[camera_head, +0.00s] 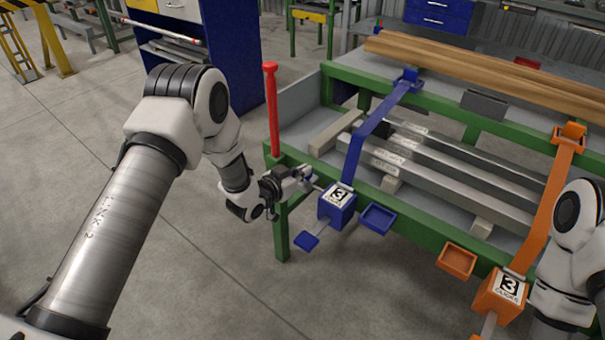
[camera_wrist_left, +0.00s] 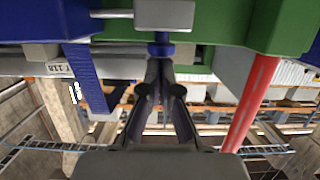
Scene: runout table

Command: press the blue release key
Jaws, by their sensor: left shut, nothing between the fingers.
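A blue box (camera_head: 337,204) with a "3" label sits on the green front rail, at the foot of a blue strap (camera_head: 368,135). A small blue paddle (camera_head: 307,241) sticks out below it on a thin rod. My left gripper (camera_head: 306,172) is shut and empty, just left of the blue box. In the left wrist view its closed fingertips (camera_wrist_left: 160,66) point at a small blue knob-like part (camera_wrist_left: 160,49); I cannot tell whether they touch it. Which blue part is the release key is not clear. My right arm shows at the right edge; its gripper is hidden.
A red post (camera_head: 271,108) stands at the table's left corner, close to my left wrist. Steel bars (camera_head: 430,162) lie on the table, with wooden beams (camera_head: 460,62) behind. A blue tray (camera_head: 377,218), an orange tray (camera_head: 457,261) and an orange box (camera_head: 501,297) are along the front.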

